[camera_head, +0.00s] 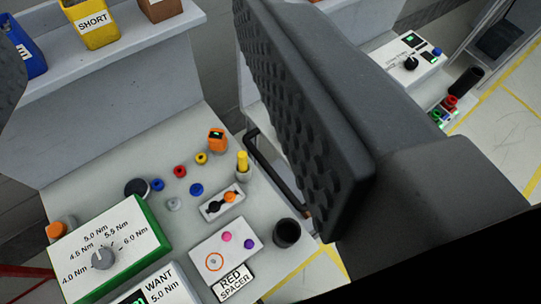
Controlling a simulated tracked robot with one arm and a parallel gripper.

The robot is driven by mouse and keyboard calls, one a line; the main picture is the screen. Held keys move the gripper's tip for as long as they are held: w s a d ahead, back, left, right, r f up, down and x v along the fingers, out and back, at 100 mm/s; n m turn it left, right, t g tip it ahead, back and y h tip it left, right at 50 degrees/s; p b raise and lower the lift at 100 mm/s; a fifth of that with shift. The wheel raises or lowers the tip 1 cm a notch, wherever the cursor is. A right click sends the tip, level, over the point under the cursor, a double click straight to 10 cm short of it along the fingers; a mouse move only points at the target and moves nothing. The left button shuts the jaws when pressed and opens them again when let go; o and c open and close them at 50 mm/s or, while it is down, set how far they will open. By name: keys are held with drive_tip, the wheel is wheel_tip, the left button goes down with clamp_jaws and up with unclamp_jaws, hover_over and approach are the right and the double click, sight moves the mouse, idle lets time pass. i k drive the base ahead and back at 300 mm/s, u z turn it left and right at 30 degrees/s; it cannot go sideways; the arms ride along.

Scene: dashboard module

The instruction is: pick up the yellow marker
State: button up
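The yellow marker (242,161) stands upright in a small grey holder (244,175) on the light grey workbench (95,165). My gripper (150,115) is open: one dark finger with a ridged pad looms large right of centre, and part of what seems to be the other finger shows at the left edge. The marker lies beyond the fingers, just left of the large one in the picture, apart from it. Nothing is seen held between the fingers.
Near the marker are an orange device (217,139), several coloured knobs, a dark cup (286,233) and a small tray (222,203). A green-edged dial box (108,250) sits in front. A shelf with a yellow bin (92,24) is behind. A dark handle (270,170) runs along the bench's right edge.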

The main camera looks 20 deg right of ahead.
sight(242, 159)
drive_tip(key=u, duration=0.65)
drive_tip(key=k, duration=1.2)
drive_tip(key=z, duration=0.55)
drive_tip(key=i, duration=1)
